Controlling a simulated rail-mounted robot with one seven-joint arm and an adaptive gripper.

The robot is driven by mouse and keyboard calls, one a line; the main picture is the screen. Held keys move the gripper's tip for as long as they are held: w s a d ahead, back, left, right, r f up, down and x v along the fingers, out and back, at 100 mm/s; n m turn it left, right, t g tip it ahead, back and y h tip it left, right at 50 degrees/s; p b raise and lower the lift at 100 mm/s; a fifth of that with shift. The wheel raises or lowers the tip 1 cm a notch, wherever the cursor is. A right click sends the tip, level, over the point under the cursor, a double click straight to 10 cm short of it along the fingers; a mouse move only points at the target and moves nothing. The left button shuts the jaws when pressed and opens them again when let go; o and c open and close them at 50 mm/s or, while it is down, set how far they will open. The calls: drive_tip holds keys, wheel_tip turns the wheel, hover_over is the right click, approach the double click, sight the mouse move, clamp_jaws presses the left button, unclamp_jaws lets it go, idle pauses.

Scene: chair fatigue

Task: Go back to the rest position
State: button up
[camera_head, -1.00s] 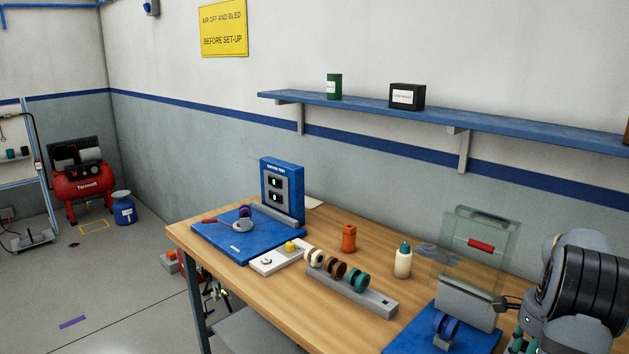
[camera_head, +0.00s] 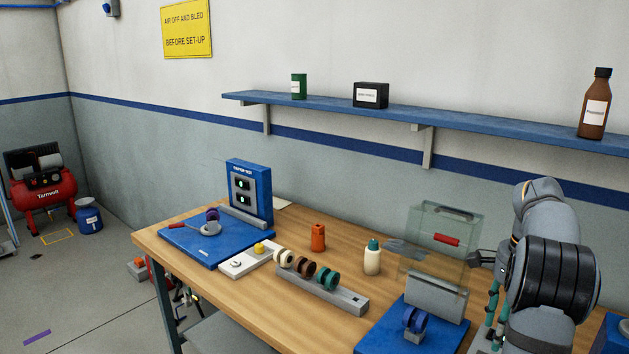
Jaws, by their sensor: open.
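My grey arm with black ribbed bands (camera_head: 555,280) stands at the right of the view, over the right end of the wooden bench. The dark tip of my gripper (camera_head: 476,258) shows small at the arm's left side, just right of the clear guard (camera_head: 440,225) with a red handle. The gripper is open, and I see nothing in it. Part of it is hidden by the arm.
Below the guard is a blue fixture plate (camera_head: 385,335) with a blue roller. On the bench (camera_head: 340,235) stand a roller rack (camera_head: 340,298), an orange bottle (camera_head: 318,238), a cream bottle (camera_head: 372,260) and a blue test unit (camera_head: 250,190). A blue shelf (camera_head: 330,110) runs above.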

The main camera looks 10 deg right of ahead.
wheel_tip(320, 180, down, 9)
drive_tip(key=shift+s, duration=0.1)
drive_tip(key=shift+r+n+p, duration=0.25)
drive_tip(key=shift+n+p, duration=0.2)
drive_tip(key=shift+n, duration=0.35)
drive_tip(key=n+p, duration=0.1)
drive_tip(key=n, duration=0.2)
drive_tip(key=n+p, duration=0.2)
drive_tip(key=n, duration=0.4)
drive_tip(key=n+p, duration=0.2)
drive_tip(key=n, duration=0.4)
drive_tip(key=shift+d+p, duration=0.1)
drive_tip(key=shift+p, duration=0.25)
drive_tip(key=n+p, duration=0.1)
drive_tip(key=n, duration=0.2)
drive_tip(key=shift+n+p, duration=0.35)
drive_tip(key=shift+n, duration=0.05)
drive_tip(key=shift+f+n+p, duration=0.15)
drive_tip(key=shift+n+p, duration=0.2)
drive_tip(key=shift+n, duration=0.75)
drive_tip(key=shift+w, duration=0.2)
